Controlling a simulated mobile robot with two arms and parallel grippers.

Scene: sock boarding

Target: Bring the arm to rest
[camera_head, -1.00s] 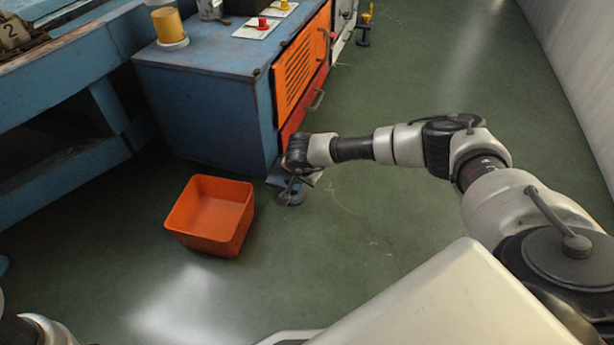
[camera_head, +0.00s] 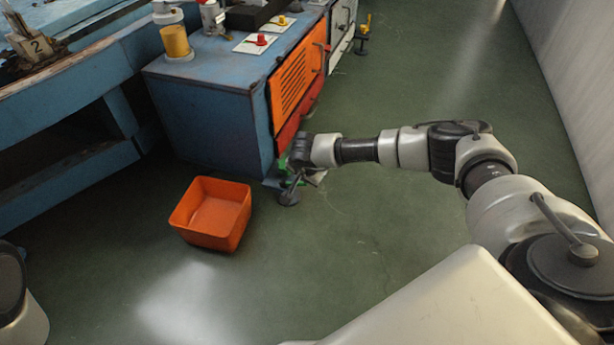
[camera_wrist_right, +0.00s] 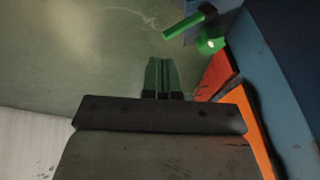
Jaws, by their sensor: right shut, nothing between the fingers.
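My right arm reaches in from the right in the head view. Its gripper (camera_head: 290,188) hangs low over the floor, beside the near corner of the blue cabinet (camera_head: 205,120). In the right wrist view the gripper's two green fingers (camera_wrist_right: 163,75) lie together, shut with nothing between them. Part of my left arm shows at the lower left edge of the head view; the left gripper is not seen.
An orange bin (camera_head: 213,212) stands empty on the green floor, left of my right gripper. A blue bench (camera_head: 65,105) is at left and a pale wall (camera_head: 570,80) at right.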

